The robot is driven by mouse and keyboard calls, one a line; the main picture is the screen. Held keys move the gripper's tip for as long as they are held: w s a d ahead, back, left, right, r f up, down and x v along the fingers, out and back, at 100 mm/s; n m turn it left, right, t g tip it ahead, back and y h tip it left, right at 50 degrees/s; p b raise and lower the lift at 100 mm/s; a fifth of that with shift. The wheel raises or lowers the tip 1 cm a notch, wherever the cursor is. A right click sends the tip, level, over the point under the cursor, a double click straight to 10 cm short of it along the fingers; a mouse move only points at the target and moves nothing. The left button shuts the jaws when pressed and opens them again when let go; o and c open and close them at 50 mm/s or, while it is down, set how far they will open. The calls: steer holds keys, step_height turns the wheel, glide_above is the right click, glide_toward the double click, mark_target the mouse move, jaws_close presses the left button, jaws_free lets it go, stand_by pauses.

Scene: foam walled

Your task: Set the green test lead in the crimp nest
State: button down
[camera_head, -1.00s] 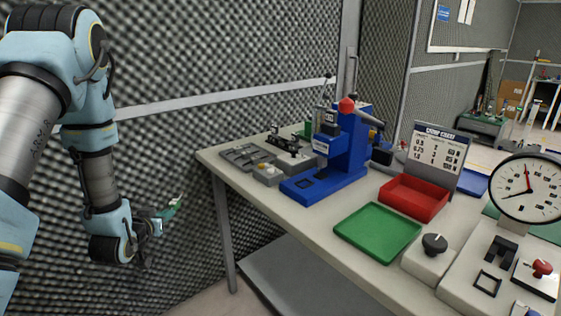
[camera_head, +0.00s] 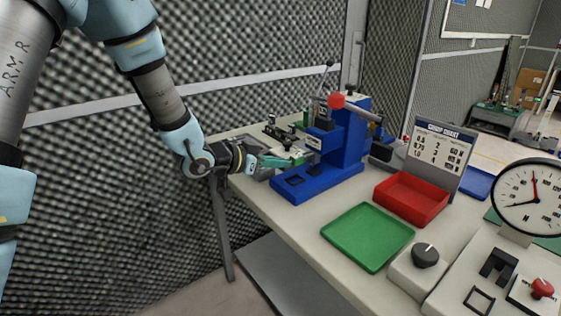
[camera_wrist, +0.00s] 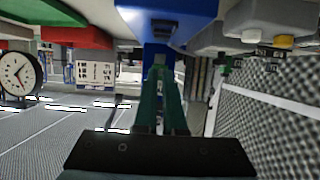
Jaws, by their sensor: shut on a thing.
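The blue crimp press (camera_head: 345,140) with a red ball knob stands at the back of the bench. My gripper (camera_head: 282,161) reaches in from the left, just above the left side of the press base. It is shut on the green test lead (camera_head: 298,155), which shows only as a small green bit at the fingertips, close to the press front. In the wrist view the teal fingers of my gripper (camera_wrist: 159,75) converge towards the blue press (camera_wrist: 165,28); the lead is hard to tell there.
A green tray (camera_head: 368,236) and a red bin (camera_head: 410,199) sit right of the press. A chart stand (camera_head: 438,153), round dial gauge (camera_head: 534,195) and black knob box (camera_head: 425,256) stand further right. Small grey fixtures (camera_head: 282,132) lie behind my gripper.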

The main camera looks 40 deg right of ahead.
steer(key=shift+w+a+p, duration=0.1)
steer(key=shift+p, duration=0.3)
steer(key=shift+f+b, duration=1.85)
steer(key=shift+f, duration=0.35)
steer(key=shift+f+b, duration=0.5)
steer(key=shift+f, duration=0.2)
steer(key=c, duration=0.9)
jaws_free()
steer(key=b+v, duration=0.1)
steer(key=v, duration=0.9)
steer(key=shift+w+a, duration=0.15)
steer(key=shift+a, duration=0.25)
